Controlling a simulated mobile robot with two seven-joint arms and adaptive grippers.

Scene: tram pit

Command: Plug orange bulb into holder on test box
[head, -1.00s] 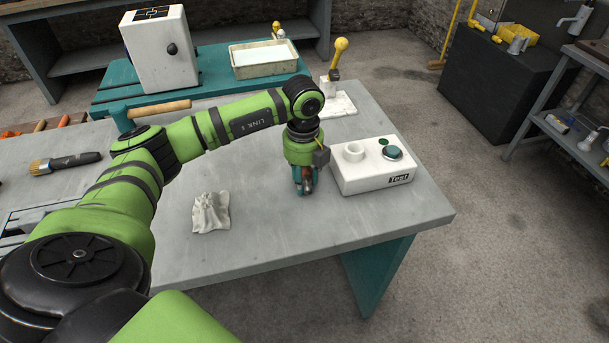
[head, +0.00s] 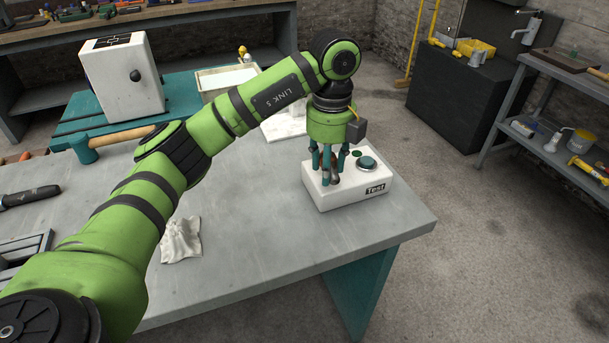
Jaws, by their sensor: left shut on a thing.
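The white test box (head: 352,198) stands near the right end of the grey table, with its "Test" label at the front and a green round button (head: 367,163) on top. My left gripper (head: 330,179) points down over the left part of the box, where its fingers hide the holder. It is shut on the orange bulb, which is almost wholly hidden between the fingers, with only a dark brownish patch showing. I cannot tell whether the bulb touches the holder. My right gripper is not in view.
A crumpled white cloth (head: 181,240) lies on the grey table (head: 255,235) to the left of the box. A mallet (head: 118,138), a white cabinet (head: 122,80) and a tray (head: 210,82) are further back. The table front is clear.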

